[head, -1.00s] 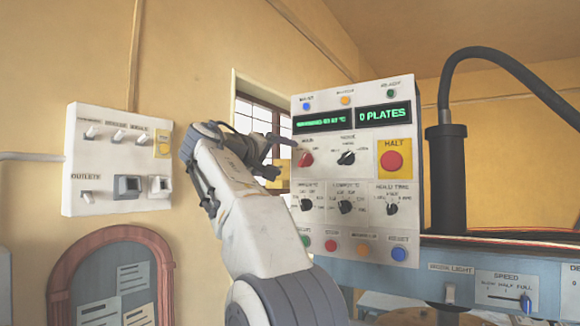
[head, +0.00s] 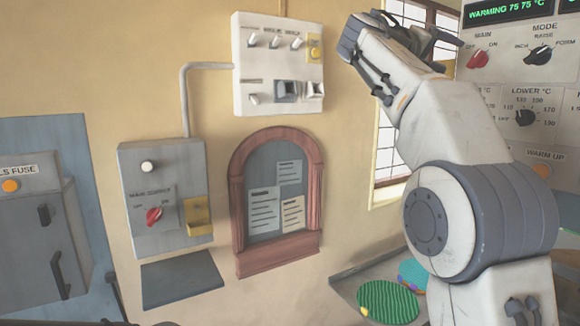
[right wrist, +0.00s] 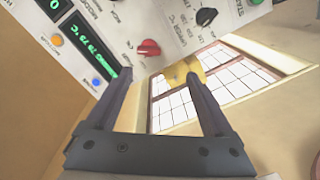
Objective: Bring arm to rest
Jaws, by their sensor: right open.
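My right arm (head: 455,120) rises from the lower right in the head view and bends at its raised wrist. My right gripper (head: 440,42) is beside the left edge of the white control panel (head: 500,75), near its red MAIN knob (head: 478,58). In the right wrist view the right gripper (right wrist: 160,77) is open, with nothing between its fingers. The red knob (right wrist: 148,48) and the panel are beyond the fingertips there. I cannot tell how far apart the fingertips and panel are. My left gripper is not in view.
A wall switch box (head: 278,95), a grey main-supply box (head: 165,200) and an arched notice board (head: 235,200) are on the wall to the left. A window (head: 385,150) is behind my arm. Green (head: 388,302) and teal (head: 413,273) round items lie low at right.

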